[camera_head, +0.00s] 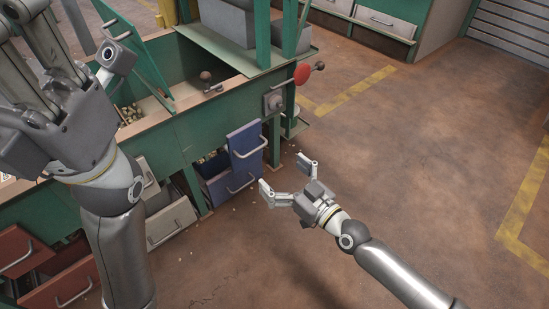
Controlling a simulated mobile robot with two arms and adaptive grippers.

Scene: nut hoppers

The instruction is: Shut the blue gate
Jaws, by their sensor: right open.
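The blue gate (246,147) is an upright blue panel with a pale bar handle on the front of the green hopper bench. Below it, a blue drawer (232,183) with its own handle stands out from the bench, with pale nuts visible behind its front. My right gripper (286,179) is open and empty, to the right of and a little below the blue gate, apart from it. My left gripper (32,60) is large in the upper left, fingers pointing up.
The brown floor (440,170) to the right is clear, with yellow lines.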

